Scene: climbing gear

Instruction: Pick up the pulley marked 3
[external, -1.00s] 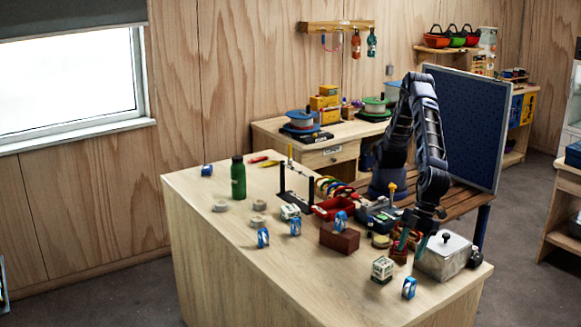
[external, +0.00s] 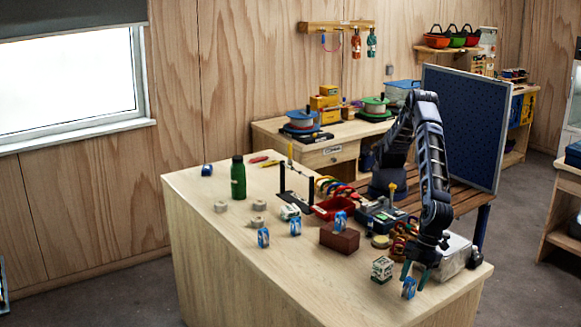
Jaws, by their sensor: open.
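Several blue pulleys stand on the wooden table. One blue pulley (external: 408,289) is near the front right edge, another blue pulley (external: 263,238) is at the left, and a third blue pulley (external: 295,227) stands just behind that one. Another blue pulley (external: 340,219) is on a brown box (external: 339,239). A blue item (external: 207,170) lies at the far left corner. Their numbers are too small to read, so I cannot tell which is marked 3. My gripper (external: 414,278) is open, pointing down, with its green-tipped fingers at the front right pulley. I cannot tell whether they touch it.
A white-and-green small box (external: 382,270) stands just left of my gripper. A metal box (external: 455,257) is behind it at the right. A green bottle (external: 238,179) and grey tape rolls (external: 258,221) are at the left. The table's front left is clear.

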